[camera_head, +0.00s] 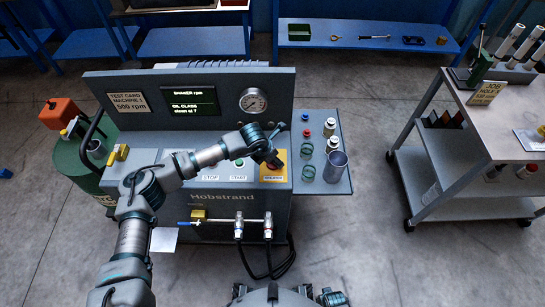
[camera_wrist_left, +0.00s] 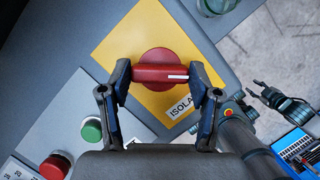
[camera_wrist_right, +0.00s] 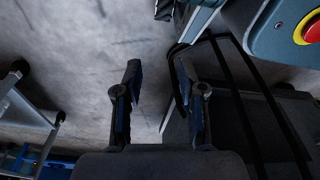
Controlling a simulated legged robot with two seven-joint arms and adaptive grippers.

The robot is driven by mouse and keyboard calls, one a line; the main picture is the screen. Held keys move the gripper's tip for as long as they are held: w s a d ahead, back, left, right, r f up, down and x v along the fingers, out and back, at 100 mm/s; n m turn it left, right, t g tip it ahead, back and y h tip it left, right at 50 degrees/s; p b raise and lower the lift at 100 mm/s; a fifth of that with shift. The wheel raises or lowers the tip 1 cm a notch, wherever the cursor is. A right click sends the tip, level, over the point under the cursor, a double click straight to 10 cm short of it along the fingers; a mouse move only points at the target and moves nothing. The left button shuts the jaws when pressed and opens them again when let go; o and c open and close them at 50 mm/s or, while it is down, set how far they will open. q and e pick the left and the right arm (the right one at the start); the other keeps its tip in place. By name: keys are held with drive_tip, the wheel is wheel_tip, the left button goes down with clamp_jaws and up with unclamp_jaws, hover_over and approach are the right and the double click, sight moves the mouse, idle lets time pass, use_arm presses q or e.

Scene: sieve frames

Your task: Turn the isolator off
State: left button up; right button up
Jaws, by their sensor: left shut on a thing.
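The isolator is a red rotary knob (camera_wrist_left: 158,55) on a yellow plate (camera_wrist_left: 118,43), with a partly hidden "ISOLA..." label below right in the left wrist view. Its grip bar lies about level there, with a white mark toward the right end. My left gripper (camera_wrist_left: 161,76) has a finger at each end of the bar and is shut on it. In the head view my left gripper (camera_head: 273,159) covers the knob, and the yellow plate (camera_head: 274,179) shows below it. My right gripper (camera_wrist_right: 156,63) is open and empty above the floor, away from the panel.
A green START button (camera_wrist_left: 92,130) and a red STOP button (camera_wrist_left: 55,166) are close to the left gripper. Cups and jars stand on the side shelf (camera_head: 341,184) to the right. A red mushroom button (camera_wrist_right: 312,30) is near the right wrist. A grey cart (camera_head: 440,165) stands farther right.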

use_arm(q)
drive_tip(key=n, duration=0.2)
drive_tip(key=n+y, duration=0.1)
drive_tip(key=n, duration=0.1)
drive_tip(key=shift+d+n+t+y, duration=0.15)
drive_tip(key=shift+n+t+y, duration=0.15)
drive_tip(key=shift+t, duration=0.1)
drive_tip(key=n+y, duration=0.1)
drive_tip(key=n, duration=0.3)
drive_tip(key=shift+y, duration=0.3)
drive_tip(key=shift+n, duration=0.3)
drive_tip(key=o, duration=1.1)
drive_tip(key=shift+o, duration=0.2)
drive_tip(key=v, duration=1.2)
drive_tip(key=shift+d, duration=0.15)
